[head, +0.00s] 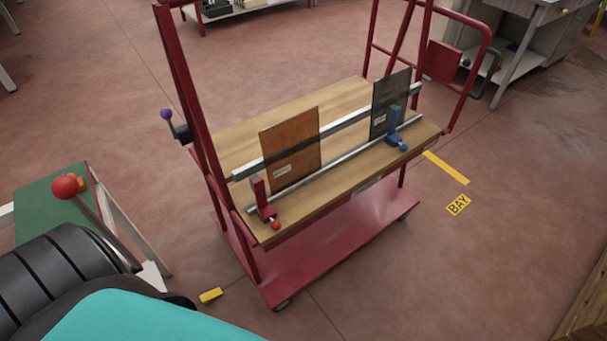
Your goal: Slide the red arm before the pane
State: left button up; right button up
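The red arm (260,197) stands upright at the left end of a metal rail (345,158) on the cart, with a small red ball at its foot. It is beside the left edge of the amber-brown pane (291,150), not in front of its face. The pane stands upright against a bar behind the rail and carries a small white label. A dark grey pane (390,103) stands towards the right end, with the blue arm (394,123) in front of it. Neither of my grippers is in view.
The cart has a wooden deck (235,137) and red tube frames at both ends. A lever with a purple knob (166,114) sticks out at its left. A yellow block (211,296) lies on the floor.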

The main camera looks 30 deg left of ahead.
aim_at(264, 211)
jog(key=j+u, duration=0.1)
jog(key=u, duration=1.15)
